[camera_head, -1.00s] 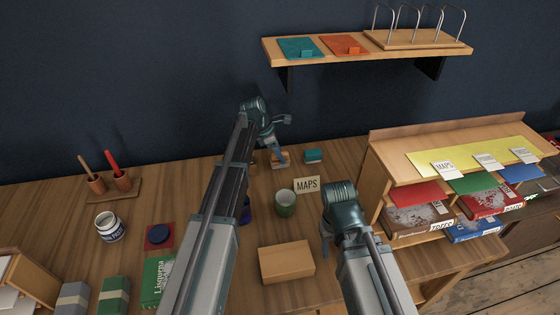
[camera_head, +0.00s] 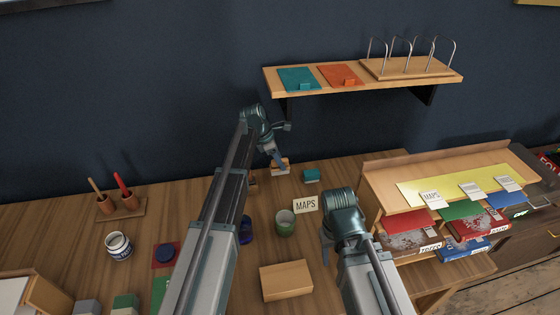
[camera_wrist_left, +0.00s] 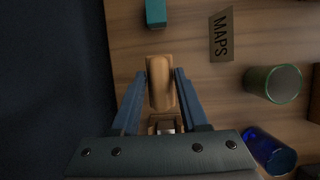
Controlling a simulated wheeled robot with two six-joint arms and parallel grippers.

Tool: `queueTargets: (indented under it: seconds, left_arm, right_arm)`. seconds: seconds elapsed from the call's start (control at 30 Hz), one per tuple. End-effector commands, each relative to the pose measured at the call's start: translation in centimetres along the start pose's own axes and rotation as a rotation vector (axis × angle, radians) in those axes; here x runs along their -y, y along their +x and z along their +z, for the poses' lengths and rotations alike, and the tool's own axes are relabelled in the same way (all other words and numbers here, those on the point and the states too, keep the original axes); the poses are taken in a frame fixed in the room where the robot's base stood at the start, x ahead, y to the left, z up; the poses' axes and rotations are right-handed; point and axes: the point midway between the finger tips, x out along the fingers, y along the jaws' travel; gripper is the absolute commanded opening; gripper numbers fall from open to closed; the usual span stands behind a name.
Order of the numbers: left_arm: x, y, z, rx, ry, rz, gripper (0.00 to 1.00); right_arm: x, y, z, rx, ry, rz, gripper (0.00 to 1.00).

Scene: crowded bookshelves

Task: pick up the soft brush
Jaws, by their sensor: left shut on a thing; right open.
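The soft brush, a wooden block with a rounded edge, shows between the fingers in the left wrist view (camera_wrist_left: 160,82) and as a small light-wood piece in the head view (camera_head: 280,169). My left gripper (camera_head: 278,160) is shut on it near the back of the table; its two blue fingers flank the brush in the left wrist view (camera_wrist_left: 160,90). The bristles are not clear to me. Whether the brush touches the table is hard to tell. My right gripper (camera_head: 326,245) is open and empty at the right front, partly hidden behind its wrist.
A teal block (camera_head: 311,176), a MAPS card (camera_head: 306,204), a green cup (camera_head: 285,223) and a blue glass (camera_head: 246,230) stand near the brush. A wooden box (camera_head: 286,281) lies in front. A wall shelf (camera_head: 375,80) hangs above; a book rack (camera_head: 376,166) stands right.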

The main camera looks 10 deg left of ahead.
Motion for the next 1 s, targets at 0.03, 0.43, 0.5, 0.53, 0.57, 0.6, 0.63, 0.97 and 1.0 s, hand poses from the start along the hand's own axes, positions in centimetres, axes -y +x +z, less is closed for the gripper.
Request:
queueTargets:
  seconds: [0.03, 0.43, 0.5, 0.53, 0.57, 0.6, 0.63, 0.97, 1.0]
  left_arm:
    - [0.8, -0.4, -1.5, -0.001, -0.004, 0.001, 0.00]
    - [4.8, -3.5, -9.1, 0.000, -0.005, 0.001, 0.00]
    - [5.4, -4.0, -10.3, 0.000, -0.004, 0.000, 0.00]
    - [5.6, -4.2, -10.7, 0.000, -0.004, 0.000, 0.00]
    - [5.8, -4.3, -11.2, 0.000, -0.004, 0.001, 0.00]
    - [6.0, -4.6, -11.8, 0.000, -0.004, 0.001, 0.00]
    - [6.3, -4.8, -12.2, 0.000, -0.003, 0.001, 0.00]
    - [7.5, -5.9, -14.8, 0.000, -0.002, 0.000, 0.00]
    - [7.6, -5.9, -15.0, 0.000, -0.002, 0.000, 0.00]
  right_arm:
    - [0.0, 0.2, 0.0, 0.000, 0.000, 0.000, 0.50]
    - [0.0, 0.3, 0.0, 0.000, 0.000, 0.000, 0.50]
    - [0.0, 0.3, 0.0, 0.000, 0.000, 0.000, 0.50]
    - [0.0, 0.3, 0.0, 0.000, 0.000, 0.000, 0.50]
    - [0.0, 0.3, 0.0, 0.000, 0.000, 0.000, 0.50]
    - [0.0, 0.3, 0.0, 0.000, 0.000, 0.000, 0.50]
    - [0.0, 0.3, 0.0, 0.000, 0.000, 0.000, 0.50]
    - [0.0, 0.3, 0.0, 0.000, 0.000, 0.000, 0.50]
    - [0.0, 0.3, 0.0, 0.000, 0.000, 0.000, 0.50]
